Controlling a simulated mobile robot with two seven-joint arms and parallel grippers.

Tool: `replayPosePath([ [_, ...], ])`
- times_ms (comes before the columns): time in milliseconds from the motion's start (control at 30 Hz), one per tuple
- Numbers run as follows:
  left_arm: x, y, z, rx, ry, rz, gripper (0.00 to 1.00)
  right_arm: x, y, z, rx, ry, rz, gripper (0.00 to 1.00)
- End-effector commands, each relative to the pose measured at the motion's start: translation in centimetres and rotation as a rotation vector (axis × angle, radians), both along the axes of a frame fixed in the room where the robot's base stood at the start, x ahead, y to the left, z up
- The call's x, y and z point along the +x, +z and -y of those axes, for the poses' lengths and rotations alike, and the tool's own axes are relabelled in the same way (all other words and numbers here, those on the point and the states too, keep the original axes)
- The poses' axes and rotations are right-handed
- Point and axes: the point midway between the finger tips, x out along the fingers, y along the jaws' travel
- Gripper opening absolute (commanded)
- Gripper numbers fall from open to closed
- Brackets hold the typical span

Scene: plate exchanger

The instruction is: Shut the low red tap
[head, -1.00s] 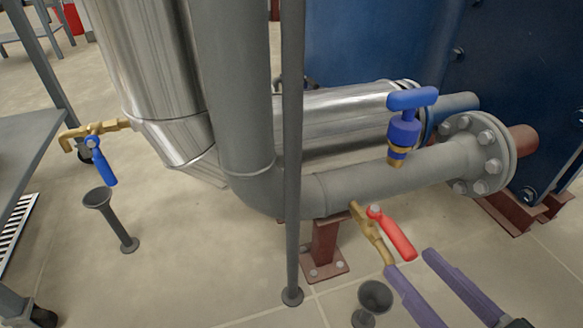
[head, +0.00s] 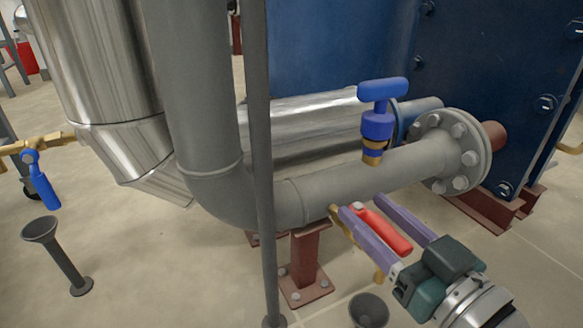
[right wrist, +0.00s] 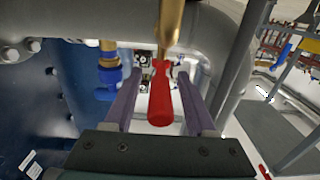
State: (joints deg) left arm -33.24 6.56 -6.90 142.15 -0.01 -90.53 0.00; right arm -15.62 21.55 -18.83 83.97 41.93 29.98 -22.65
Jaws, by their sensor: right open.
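The low red tap (head: 386,232) has a red lever on a brass body below the grey pipe, its lever pointing down and to the right in the head view. My right gripper (head: 362,203) is open, with its two purple fingers on either side of the red lever. In the right wrist view the red lever (right wrist: 160,97) shows between the fingers (right wrist: 160,100), apart from both. The brass body (right wrist: 169,25) is above it in that view. Part of the brass body is hidden behind a finger in the head view. My left gripper is not in view.
A blue-handled valve (head: 380,115) stands on the grey pipe (head: 330,195) just above. A thin grey post (head: 262,160) stands to the left. A grey funnel (head: 369,311) is below the tap. A second tap with a blue lever (head: 42,185) is at far left.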

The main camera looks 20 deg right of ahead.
Motion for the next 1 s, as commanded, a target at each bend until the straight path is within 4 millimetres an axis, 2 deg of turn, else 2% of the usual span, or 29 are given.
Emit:
replayPosePath([
  [233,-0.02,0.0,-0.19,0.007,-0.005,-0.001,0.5,0.05,0.05,0.0,0.001,0.0,0.0,0.54],
  [700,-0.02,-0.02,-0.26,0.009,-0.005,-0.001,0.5,0.02,0.02,-0.01,0.0,0.0,0.0,0.01],
  [1000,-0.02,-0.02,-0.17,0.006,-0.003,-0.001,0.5,0.01,0.01,-0.01,0.0,0.0,-0.001,0.0],
])
